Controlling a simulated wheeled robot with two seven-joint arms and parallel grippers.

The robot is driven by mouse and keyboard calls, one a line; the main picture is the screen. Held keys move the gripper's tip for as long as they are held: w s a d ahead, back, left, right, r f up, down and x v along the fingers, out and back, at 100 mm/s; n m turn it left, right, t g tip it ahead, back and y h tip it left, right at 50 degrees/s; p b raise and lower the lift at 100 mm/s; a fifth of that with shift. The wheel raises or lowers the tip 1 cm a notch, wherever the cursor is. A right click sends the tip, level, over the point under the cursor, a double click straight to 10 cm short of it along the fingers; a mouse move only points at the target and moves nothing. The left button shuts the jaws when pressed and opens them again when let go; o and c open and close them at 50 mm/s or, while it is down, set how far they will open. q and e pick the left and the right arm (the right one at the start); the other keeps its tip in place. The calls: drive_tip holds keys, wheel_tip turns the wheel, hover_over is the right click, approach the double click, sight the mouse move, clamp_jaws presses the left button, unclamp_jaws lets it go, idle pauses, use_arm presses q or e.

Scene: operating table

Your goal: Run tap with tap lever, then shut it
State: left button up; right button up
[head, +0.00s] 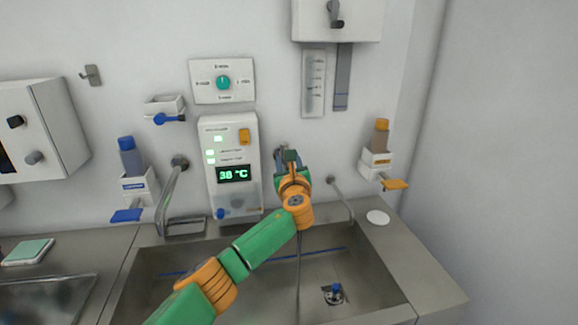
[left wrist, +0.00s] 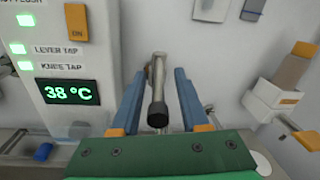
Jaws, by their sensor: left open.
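My left gripper (head: 291,160) is open in front of the wall, right of the control panel and above the sink. In the left wrist view its two blue fingers (left wrist: 157,105) stand on either side of a metal lever with a dark round end (left wrist: 157,113), which looks like the tap lever. A gap shows on both sides of it. In the head view the gripper hides most of this lever. A thin grey vertical line (head: 298,262) runs down into the sink below the gripper; I cannot tell whether it is water or a pipe. My right gripper is out of view.
The control panel (head: 230,140) reads 38 °C, with green lights lit. Curved pipes come from the wall at left (head: 171,190) and right (head: 342,195). Dispensers (head: 139,185) and (head: 377,160) flank them. The steel sink (head: 140,262) lies below.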

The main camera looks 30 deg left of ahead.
use_arm(q)
drive_tip(key=b+v, duration=0.1)
drive_tip(key=v, duration=0.5)
